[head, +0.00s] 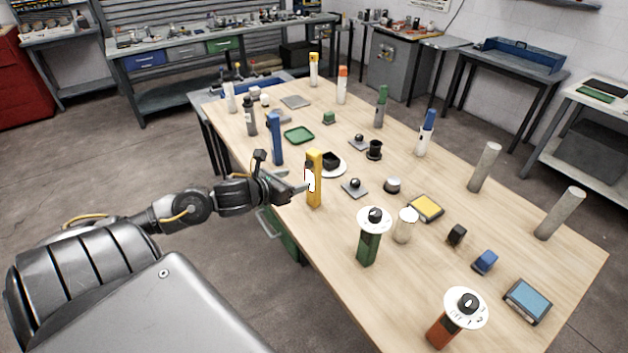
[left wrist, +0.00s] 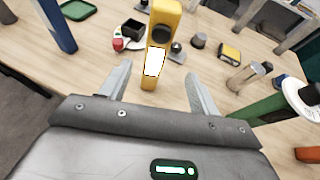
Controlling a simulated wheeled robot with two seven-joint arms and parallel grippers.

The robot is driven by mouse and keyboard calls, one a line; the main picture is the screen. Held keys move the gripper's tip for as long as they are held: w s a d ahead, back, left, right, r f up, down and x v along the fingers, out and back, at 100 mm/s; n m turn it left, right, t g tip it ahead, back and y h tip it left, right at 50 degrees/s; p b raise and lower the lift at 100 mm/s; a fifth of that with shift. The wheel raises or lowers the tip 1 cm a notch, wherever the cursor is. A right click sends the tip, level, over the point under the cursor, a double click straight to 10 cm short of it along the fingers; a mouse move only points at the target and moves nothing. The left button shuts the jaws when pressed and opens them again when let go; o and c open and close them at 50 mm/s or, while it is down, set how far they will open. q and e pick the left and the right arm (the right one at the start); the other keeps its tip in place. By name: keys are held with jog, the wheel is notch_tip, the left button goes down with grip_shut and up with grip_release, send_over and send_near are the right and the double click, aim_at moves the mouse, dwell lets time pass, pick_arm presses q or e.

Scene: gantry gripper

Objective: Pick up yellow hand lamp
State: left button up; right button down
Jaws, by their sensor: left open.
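The yellow hand lamp (head: 316,181) stands upright near the left edge of the wooden table, with a bright white lit panel on its side. In the left wrist view the lamp (left wrist: 164,27) stands just beyond and between my open fingers. My left gripper (head: 298,187) is open and empty, reaching in from the left at the lamp. Its two fingers (left wrist: 158,90) show apart in the left wrist view. In the head view I cannot tell whether a finger touches the lamp. My right gripper does not show.
A blue hand lamp (head: 276,139) stands behind the yellow one. A green post with a white dial (head: 369,240) stands nearer. Other lamps, grey cylinders and small blocks spread across the table (head: 420,290).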

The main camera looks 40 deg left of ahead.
aim_at(310, 172)
pick_arm(q)
jog(key=p+x, duration=0.1)
jog(key=x, duration=0.3)
jog(key=shift+w, duration=0.3)
jog(key=shift+w+f, duration=0.3)
jog(key=shift+w, duration=0.1)
jog(key=shift+w+r+p, duration=0.1)
jog(key=shift+w+p, duration=0.05)
jog(key=shift+p, duration=0.15)
jog(key=x, duration=0.1)
jog(key=p+x, duration=0.1)
jog(key=x, duration=0.1)
jog(key=p+x, duration=0.1)
jog(key=shift+w+a, duration=0.25)
jog(key=shift+a, duration=0.1)
jog(key=shift+w+f, duration=0.2)
jog(key=c, duration=1.2)
jog(key=shift+r, duration=0.2)
